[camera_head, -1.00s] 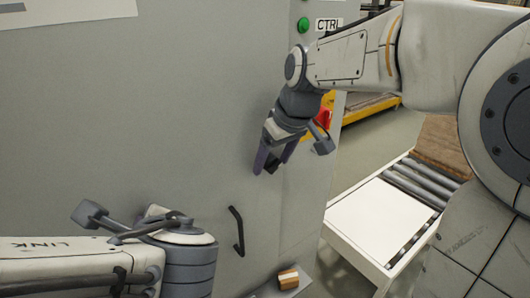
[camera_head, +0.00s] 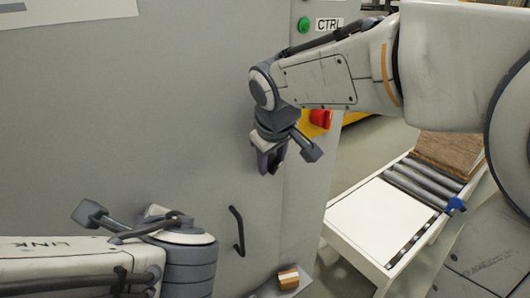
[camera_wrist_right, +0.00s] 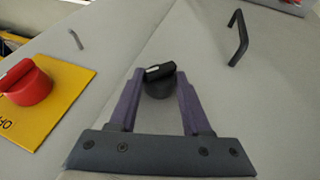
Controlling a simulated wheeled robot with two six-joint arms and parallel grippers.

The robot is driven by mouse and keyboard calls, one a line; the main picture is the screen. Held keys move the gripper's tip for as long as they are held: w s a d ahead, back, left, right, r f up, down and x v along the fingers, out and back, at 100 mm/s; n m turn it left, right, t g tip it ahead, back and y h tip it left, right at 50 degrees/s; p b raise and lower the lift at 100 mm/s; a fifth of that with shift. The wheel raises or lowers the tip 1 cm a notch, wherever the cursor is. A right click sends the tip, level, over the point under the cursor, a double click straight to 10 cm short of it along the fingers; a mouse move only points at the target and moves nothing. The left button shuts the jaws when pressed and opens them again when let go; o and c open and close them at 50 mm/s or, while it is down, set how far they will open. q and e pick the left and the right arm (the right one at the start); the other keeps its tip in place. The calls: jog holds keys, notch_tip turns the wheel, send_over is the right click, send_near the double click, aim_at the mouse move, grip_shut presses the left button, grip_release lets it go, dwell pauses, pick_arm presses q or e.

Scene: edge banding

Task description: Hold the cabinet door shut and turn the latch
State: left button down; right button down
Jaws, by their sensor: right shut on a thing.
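The grey cabinet door (camera_head: 120,110) fills the left of the head view and looks flush with the frame. Its dark bar handle (camera_head: 238,231) also shows at the upper right of the wrist view (camera_wrist_right: 239,38). The latch, a black round knob with a grip bar and white mark (camera_wrist_right: 158,78), sits between the fingers of my right gripper (camera_wrist_right: 160,95) in the wrist view. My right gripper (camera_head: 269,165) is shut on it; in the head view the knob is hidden. My left wrist shows at the lower left, but its fingers are out of sight.
A red knob (camera_head: 320,118) on a yellow plate (camera_wrist_right: 78,85) is close beside my right gripper. A green button (camera_head: 303,25) is above. A roller conveyor (camera_head: 385,220) with a brown board (camera_head: 450,150) stands at the right. A small brown-and-white block (camera_head: 288,278) is below the handle.

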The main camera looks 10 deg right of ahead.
jog(key=h, duration=0.1)
jog(key=t+h, duration=0.1)
jog(key=n+h, duration=0.1)
jog(key=h, duration=0.1)
jog(key=shift+s+a+f+t, duration=0.2)
jog(key=shift+f+t, duration=0.1)
jog(key=shift+t, duration=0.1)
jog(key=shift+f+n+t+h, duration=0.1)
jog(key=shift+n+t+h, duration=0.3)
jog(key=shift+t+h, duration=0.85)
jog(key=shift+g+h, duration=0.25)
jog(key=shift+h, duration=0.3)
jog(key=shift+c, duration=1.8)
grip_release()
jog(key=shift+a, duration=0.1)
